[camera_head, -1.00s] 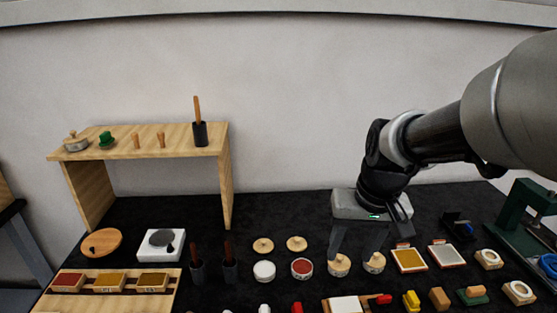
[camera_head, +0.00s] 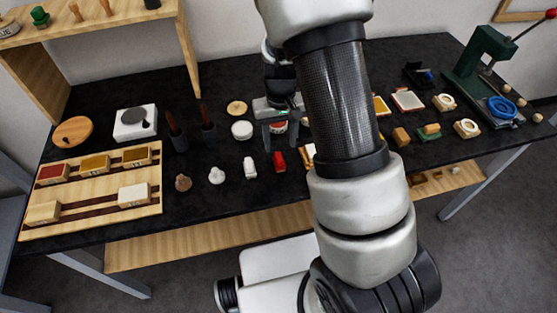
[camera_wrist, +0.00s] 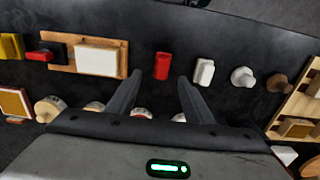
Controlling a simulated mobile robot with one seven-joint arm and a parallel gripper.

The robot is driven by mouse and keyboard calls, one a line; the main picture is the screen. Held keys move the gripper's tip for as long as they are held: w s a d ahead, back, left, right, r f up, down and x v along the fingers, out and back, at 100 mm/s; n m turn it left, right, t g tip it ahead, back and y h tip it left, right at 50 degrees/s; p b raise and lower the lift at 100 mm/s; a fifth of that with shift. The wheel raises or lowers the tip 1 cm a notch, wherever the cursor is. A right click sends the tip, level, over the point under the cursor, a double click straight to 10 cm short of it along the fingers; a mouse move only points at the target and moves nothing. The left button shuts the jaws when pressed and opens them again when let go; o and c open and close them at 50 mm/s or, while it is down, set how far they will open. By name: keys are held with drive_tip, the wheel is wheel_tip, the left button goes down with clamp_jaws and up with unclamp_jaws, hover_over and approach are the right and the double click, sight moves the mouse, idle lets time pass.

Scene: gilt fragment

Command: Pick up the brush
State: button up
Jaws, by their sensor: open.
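No brush can be singled out for sure. Two dark-red handles stand upright in black cups, a left one (camera_head: 176,136) and a right one (camera_head: 208,130), on the black table left of my gripper; what they belong to is hidden in the cups. A third black cup (camera_head: 152,4) on the shelf is cut off by the top edge. My gripper (camera_head: 281,140) is open and points down by a red-topped tin (camera_head: 279,127). In the wrist view its fingers (camera_wrist: 160,82) are apart with nothing between them; a red block (camera_wrist: 162,66) lies just beyond.
A wooden tray (camera_head: 90,213) with coloured blocks lies at the left. Small white, brown and red pieces stand in front of my gripper. A wooden shelf (camera_head: 100,29) is at the back left, a green press (camera_head: 482,62) at the right. My arm hides part of the table.

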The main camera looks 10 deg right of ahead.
sight(279, 157)
drive_tip(key=f, duration=0.7)
drive_tip(key=shift+s+a+f, duration=0.15)
drive_tip(key=shift+a+f, duration=0.1)
drive_tip(key=c, duration=1.1)
drive_tip(key=shift+c, duration=0.2)
drive_tip(key=shift+r, duration=0.1)
wheel_tip(279, 157, up, 10)
drive_tip(key=shift+f, duration=0.1)
